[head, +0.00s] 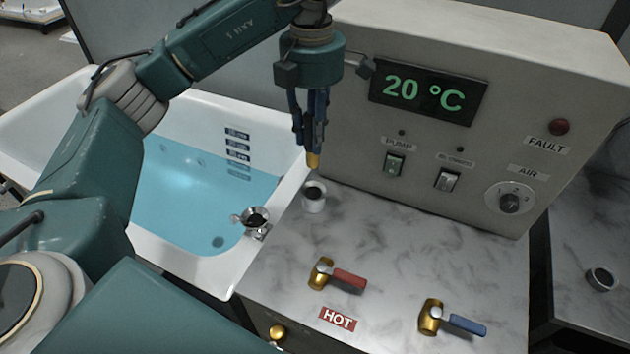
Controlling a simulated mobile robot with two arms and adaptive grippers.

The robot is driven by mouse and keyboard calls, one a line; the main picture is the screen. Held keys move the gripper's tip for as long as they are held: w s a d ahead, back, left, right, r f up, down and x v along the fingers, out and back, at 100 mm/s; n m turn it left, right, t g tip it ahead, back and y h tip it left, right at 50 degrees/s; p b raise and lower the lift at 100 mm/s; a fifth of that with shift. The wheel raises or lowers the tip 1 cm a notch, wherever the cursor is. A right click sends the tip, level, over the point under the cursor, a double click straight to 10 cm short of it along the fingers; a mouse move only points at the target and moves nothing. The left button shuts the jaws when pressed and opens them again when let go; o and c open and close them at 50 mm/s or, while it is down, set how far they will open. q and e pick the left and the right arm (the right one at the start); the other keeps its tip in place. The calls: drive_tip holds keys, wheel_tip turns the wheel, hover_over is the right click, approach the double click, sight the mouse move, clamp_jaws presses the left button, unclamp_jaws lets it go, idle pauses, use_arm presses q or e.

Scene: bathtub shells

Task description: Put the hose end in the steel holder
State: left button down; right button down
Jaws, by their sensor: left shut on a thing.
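My left gripper (311,128) points down in front of the grey control box, its dark fingers shut on the hose end. The brass-coloured tip of the hose end (313,161) shows below the fingers; the rest is hidden by them. Just below the tip in the picture, a short pale grey cup with a dark open top (314,203) stands on the marble counter. The tip looks apart from it. A shiny metal fitting with a dark opening (257,224) sits at the tub's rim. I cannot tell for sure which one is the steel holder. My right gripper is out of view.
The white tub (190,262) holds blue water at the left. Red-handled (348,279) and blue-handled (467,325) brass valves lie at the counter's front. The control box (440,165) with switches and a dial rises behind. A small ring (601,280) lies on the right counter.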

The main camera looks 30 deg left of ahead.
sight(313, 163)
use_arm(q)
wheel_tip(313, 163, down, 8)
drive_tip(key=shift+r+p, duration=0.1)
drive_tip(key=shift+p, duration=0.3)
wheel_tip(313, 163, down, 4)
drive_tip(key=shift+p, duration=0.5)
drive_tip(key=shift+f, duration=0.25)
drive_tip(key=shift+f+b, duration=0.25)
drive_tip(key=shift+b, duration=0.05)
drive_tip(key=c, duration=1.4)
unclamp_jaws()
drive_tip(key=shift+r, duration=0.1)
drive_tip(key=shift+c, duration=0.2)
